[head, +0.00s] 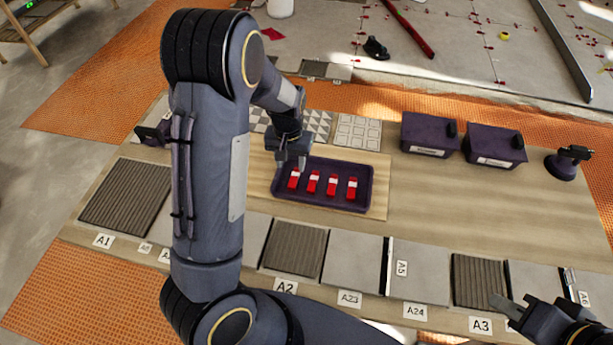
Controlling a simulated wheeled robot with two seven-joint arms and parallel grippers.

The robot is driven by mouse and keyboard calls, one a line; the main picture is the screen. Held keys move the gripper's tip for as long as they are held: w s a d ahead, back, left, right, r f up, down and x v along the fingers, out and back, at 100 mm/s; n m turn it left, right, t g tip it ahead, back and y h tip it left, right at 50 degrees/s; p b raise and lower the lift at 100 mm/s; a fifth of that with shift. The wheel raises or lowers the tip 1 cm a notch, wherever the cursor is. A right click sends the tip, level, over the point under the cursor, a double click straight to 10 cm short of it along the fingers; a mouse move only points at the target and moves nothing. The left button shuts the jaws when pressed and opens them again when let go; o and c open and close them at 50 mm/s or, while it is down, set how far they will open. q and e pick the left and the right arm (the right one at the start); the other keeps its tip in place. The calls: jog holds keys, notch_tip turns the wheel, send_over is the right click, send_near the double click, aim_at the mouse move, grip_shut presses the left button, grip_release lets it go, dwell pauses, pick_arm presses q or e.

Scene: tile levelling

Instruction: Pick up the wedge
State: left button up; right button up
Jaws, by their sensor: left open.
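Several red wedges with white bands stand in a row in a dark purple tray (320,203) at the middle of the worktop. The leftmost wedge (294,181) is right below my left gripper; a middle wedge (332,186) and the rightmost wedge (352,189) are clear of it. My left gripper (292,168) is open and points down at the tray's left end. I cannot tell whether its fingertips touch the leftmost wedge. My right gripper (508,308) is at the bottom right, far from the tray, partly cut off by the frame edge.
Grey and ribbed tiles line the front, with labels such as A2 (286,288) and A3 (480,325). Two dark purple boxes (430,136) (494,148) and a dark suction-cup-like tool (564,166) stand at the back right. Bare worktop (450,205) lies right of the tray.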

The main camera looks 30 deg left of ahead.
aim_at(293, 182)
pick_arm(q)
jog(key=f, duration=0.5)
jog(key=f+p, duration=0.1)
jog(key=f, duration=0.1)
jog(key=shift+s+d+f, duration=0.25)
jog(key=shift+f, duration=0.05)
grip_shut()
jog(key=shift+r, duration=0.1)
jog(key=shift+r, duration=0.5)
jog(key=r, duration=0.2)
jog(key=shift+s+d+r, duration=0.15)
jog(key=shift+s+r, duration=0.1)
jog(key=shift+r, duration=0.15)
jog(key=s+d+r, duration=0.5)
jog(key=s+r, duration=0.4)
jog(key=s, duration=0.3)
jog(key=shift+s, duration=0.3)
